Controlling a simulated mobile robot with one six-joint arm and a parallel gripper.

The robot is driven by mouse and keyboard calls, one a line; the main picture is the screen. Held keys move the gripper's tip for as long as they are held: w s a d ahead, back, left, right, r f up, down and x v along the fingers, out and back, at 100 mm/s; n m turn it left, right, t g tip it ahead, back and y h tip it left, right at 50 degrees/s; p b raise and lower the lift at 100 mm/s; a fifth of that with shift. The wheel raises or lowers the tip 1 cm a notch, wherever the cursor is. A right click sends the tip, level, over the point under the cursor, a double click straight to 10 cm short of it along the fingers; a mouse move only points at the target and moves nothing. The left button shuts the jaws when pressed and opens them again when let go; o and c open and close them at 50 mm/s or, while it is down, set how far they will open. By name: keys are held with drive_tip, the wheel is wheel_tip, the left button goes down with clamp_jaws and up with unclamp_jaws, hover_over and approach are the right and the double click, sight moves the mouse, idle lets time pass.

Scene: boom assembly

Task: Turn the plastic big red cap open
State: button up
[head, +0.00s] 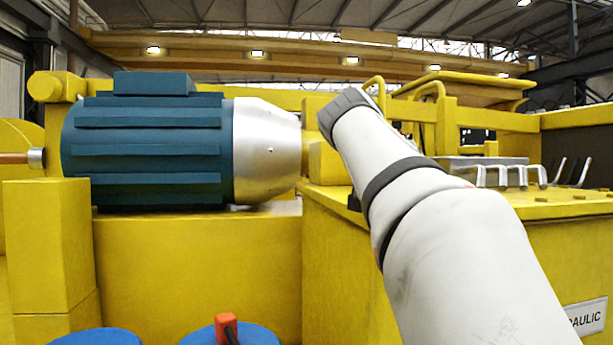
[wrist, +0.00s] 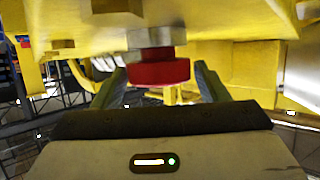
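The big red cap (wrist: 160,68) shows in the wrist view, just above the middle, below a grey metal collar (wrist: 155,40) on a yellow surface. This view seems upside down, with roof structure at the bottom. My gripper (wrist: 160,76) has its two fingers apart, one on each side of the cap. A narrow gap shows by the right finger; contact at the left finger cannot be told. The cap is not seen in the head view, where my arm covers part of the yellow machine.
A blue motor (head: 150,140) with a silver end stands left of my arm in the head view. Yellow housings (head: 200,265) lie below it. Bent metal hooks (head: 505,175) and a yellow rail (head: 430,95) are at the right. Blue drums (head: 95,337) show at the bottom.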

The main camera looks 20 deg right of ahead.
drive_tip(key=c, duration=0.7)
drive_tip(key=shift+s+n+t, duration=0.1)
drive_tip(key=shift+n+t, duration=0.2)
drive_tip(key=n+t+y, duration=0.3)
drive_tip(key=shift+s+d+n, duration=0.2)
drive_tip(key=shift+d+n, duration=0.1)
drive_tip(key=n+t+y, duration=0.1)
drive_tip(key=y, duration=0.1)
drive_tip(key=n+y+b, duration=0.1)
drive_tip(key=n+y, duration=0.1)
drive_tip(key=n+t+y, duration=0.1)
drive_tip(key=n+y, duration=0.1)
drive_tip(key=shift+d+f+t, duration=0.1)
drive_tip(key=shift+d+t, duration=0.2)
drive_tip(key=shift+d, duration=0.05)
drive_tip(key=n+y, duration=0.4)
drive_tip(key=y, duration=0.1)
drive_tip(key=shift+d+n, duration=0.25)
drive_tip(key=shift+n, duration=0.15)
drive_tip(key=n+y+p, duration=0.1)
drive_tip(key=y, duration=0.1)
drive_tip(key=n+g+y+p, duration=0.1)
drive_tip(key=n, duration=0.1)
drive_tip(key=shift+d+g+y, duration=0.15)
drive_tip(key=shift+g+y, duration=0.15)
drive_tip(key=shift+y, duration=0.1)
drive_tip(key=shift+n+y, duration=0.5)
drive_tip(key=shift+g, duration=0.3)
